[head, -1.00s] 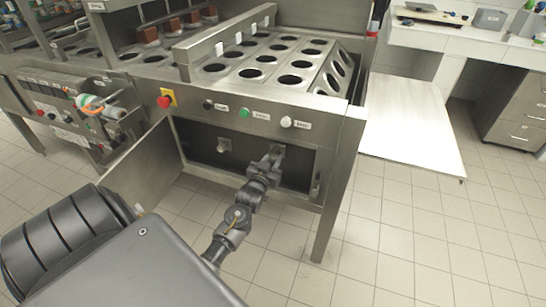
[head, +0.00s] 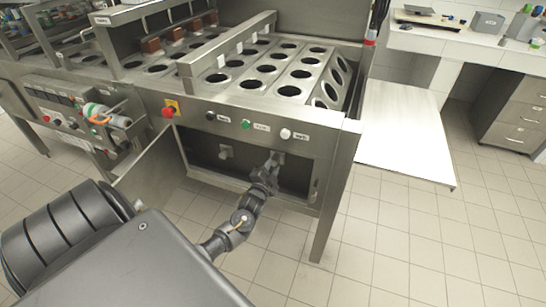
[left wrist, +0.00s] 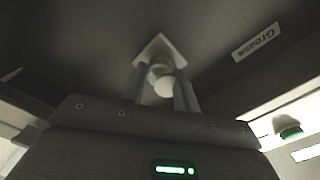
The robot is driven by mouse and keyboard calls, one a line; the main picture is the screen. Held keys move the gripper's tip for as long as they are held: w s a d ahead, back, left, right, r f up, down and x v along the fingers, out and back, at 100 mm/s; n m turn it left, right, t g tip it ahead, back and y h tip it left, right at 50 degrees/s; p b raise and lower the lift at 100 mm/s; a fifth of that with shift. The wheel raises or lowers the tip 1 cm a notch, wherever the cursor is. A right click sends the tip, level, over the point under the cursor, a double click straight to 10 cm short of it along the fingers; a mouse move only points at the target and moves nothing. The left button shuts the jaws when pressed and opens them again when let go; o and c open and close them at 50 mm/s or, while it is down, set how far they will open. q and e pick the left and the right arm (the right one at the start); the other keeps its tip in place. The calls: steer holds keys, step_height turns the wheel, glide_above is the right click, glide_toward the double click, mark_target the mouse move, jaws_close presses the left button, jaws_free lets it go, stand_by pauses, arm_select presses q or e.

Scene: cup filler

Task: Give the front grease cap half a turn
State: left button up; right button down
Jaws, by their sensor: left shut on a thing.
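In the head view my left gripper (head: 273,164) reaches into the open cabinet under the machine's front panel. In the left wrist view its two fingers (left wrist: 160,82) are shut on a pale, rounded grease cap (left wrist: 163,85) that sits on the cabinet's inner surface. A label reading "Grease" (left wrist: 257,42) is beside it. A second knob-like fitting (head: 225,152) stands to the left inside the cabinet, apart from the gripper. The held cap is mostly hidden by the gripper in the head view. My right gripper is not in view.
The open cabinet door (head: 150,170) stands left of the opening. The machine's leg (head: 335,200) is to the right. Above are a red emergency button (head: 168,112), a green button (head: 246,124) and a white one (head: 285,133). The tiled floor in front is clear.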

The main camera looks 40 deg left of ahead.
arm_select(q)
steer(key=m+p, duration=0.2)
steer(key=m, duration=0.2)
steer(key=shift+r+m, duration=0.1)
steer(key=shift+m, duration=0.3)
steer(key=shift+m+p, duration=0.4)
steer(key=shift+m, duration=0.5)
steer(key=m+p, duration=0.1)
steer(key=m, duration=0.2)
steer(key=shift+m, duration=0.3)
steer(key=m+p, duration=0.2)
steer(key=m, duration=0.1)
steer(key=shift+m, duration=0.3)
steer(key=m+p, duration=0.2)
steer(key=m, duration=0.4)
steer(key=shift+m+p, duration=0.35)
steer(key=shift+m, duration=0.95)
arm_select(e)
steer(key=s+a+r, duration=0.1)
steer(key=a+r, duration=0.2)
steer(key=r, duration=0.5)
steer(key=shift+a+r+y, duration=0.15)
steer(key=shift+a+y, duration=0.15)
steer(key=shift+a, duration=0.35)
arm_select(q)
steer(key=o, duration=1)
